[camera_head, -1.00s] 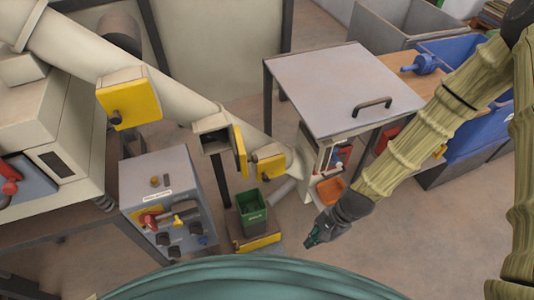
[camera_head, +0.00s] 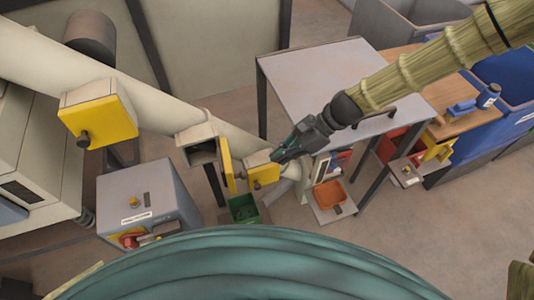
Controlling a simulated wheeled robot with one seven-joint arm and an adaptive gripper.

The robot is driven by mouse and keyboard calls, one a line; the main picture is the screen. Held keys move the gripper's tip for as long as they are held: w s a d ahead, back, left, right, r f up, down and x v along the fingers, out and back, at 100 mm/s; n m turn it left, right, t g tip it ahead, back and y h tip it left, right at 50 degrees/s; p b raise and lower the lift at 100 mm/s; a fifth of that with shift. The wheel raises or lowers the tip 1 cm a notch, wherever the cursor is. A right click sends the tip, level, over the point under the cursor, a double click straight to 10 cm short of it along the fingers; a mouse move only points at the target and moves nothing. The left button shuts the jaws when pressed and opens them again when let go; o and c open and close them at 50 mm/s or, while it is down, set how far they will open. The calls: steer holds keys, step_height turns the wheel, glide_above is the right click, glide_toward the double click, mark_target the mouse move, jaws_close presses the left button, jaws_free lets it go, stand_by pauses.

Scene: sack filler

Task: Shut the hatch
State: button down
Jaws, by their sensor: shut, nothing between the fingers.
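A pale sloping tube (camera_head: 160,100) carries several hatch boxes with yellow doors. The middle hatch box (camera_head: 197,144) is open, its dark opening facing front. Its yellow door (camera_head: 226,162) is swung out to the right, seen nearly edge-on. A lower hatch (camera_head: 262,173) with a yellow door and dark knob looks shut, as does a larger upper hatch (camera_head: 97,119). My gripper (camera_head: 279,156) is shut and empty. Its fingertips overlap the right edge of the lower hatch box in the picture, right of the open door. I cannot tell whether they touch.
A grey control box (camera_head: 150,205) stands at lower left. A green bin (camera_head: 243,209) sits below the hatches. A grey table (camera_head: 320,80) with a dark handle is behind my arm, and an orange tray (camera_head: 330,194) is beneath its front. Blue containers (camera_head: 508,80) are at right.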

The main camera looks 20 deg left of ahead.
steer(key=w+p+x, duration=0.1)
steer(key=p+x, duration=0.2)
steer(key=x, duration=0.6)
steer(key=shift+a+f, duration=0.25)
steer(key=shift+f, duration=0.15)
steer(key=shift+s, duration=0.1)
steer(key=shift+a, duration=0.1)
